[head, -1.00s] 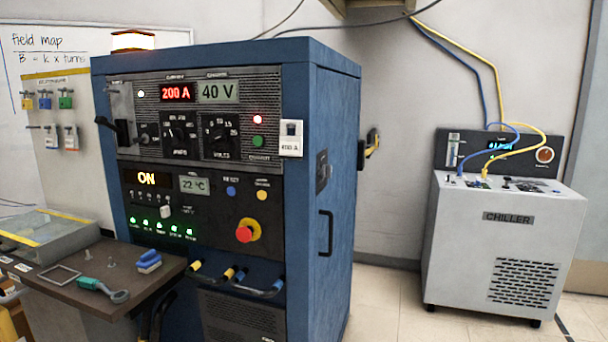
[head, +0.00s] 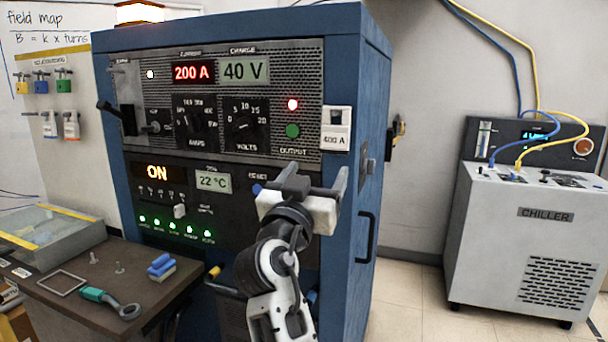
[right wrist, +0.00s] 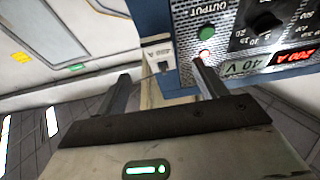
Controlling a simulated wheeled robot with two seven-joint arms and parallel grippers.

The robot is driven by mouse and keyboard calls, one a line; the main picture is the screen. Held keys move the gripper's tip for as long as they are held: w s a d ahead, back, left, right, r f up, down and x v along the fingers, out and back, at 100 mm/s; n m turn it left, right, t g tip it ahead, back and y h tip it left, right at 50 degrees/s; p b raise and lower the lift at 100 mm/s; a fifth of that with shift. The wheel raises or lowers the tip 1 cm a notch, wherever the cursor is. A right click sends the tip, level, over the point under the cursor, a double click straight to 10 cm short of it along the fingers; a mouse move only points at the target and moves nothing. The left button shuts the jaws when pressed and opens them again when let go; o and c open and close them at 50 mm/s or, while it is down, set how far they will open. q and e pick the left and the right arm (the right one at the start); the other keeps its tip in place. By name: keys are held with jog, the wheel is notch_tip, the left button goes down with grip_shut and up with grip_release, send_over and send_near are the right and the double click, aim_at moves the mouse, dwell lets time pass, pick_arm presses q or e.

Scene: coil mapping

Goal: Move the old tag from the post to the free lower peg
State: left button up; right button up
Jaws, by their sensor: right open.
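The old tag (head: 335,137), a white card marked 400 A, hangs at the right front edge of the blue cabinet. It also shows between and beyond my fingers in the right wrist view (right wrist: 160,58); its post is hard to make out. My right gripper (head: 314,176) is open and empty, below and in front of the tag, apart from it. Its two fingers show in the right wrist view (right wrist: 163,84). The free lower peg (head: 31,113) is at the left end of the pegboard's lower row, beside two hanging tags (head: 61,125). My left gripper is out of view.
The blue cabinet (head: 375,85) has knobs, a lever (head: 110,108) and lit displays on its front. A side shelf (head: 110,268) holds a green-handled tool (head: 110,302) and a blue brush (head: 161,266). A chiller (head: 540,235) stands at right. Floor between is clear.

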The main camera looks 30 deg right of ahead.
aim_at(334, 138)
jog(key=p+x, duration=0.1)
jog(key=x, duration=0.1)
jog(key=p+x, duration=0.2)
jog(key=x, duration=0.1)
jog(key=p+x, duration=0.1)
jog(key=x, duration=0.1)
jog(key=shift+s+d+r, duration=0.15)
jog(key=shift+d+r, duration=0.05)
jog(key=shift+r, duration=0.1)
jog(key=x, duration=0.2)
jog(key=b+x, duration=0.1)
jog(key=shift+f, duration=0.3)
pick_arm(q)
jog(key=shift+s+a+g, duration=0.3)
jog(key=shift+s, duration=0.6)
pick_arm(e)
jog(key=shift+x, duration=0.8)
jog(key=shift+a+r, duration=0.1)
jog(key=c, duration=0.8)
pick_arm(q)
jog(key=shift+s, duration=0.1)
pick_arm(e)
jog(key=shift+o, duration=0.2)
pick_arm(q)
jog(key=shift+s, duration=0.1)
pick_arm(e)
jog(key=shift+r, duration=0.1)
jog(key=shift+r, duration=0.4)
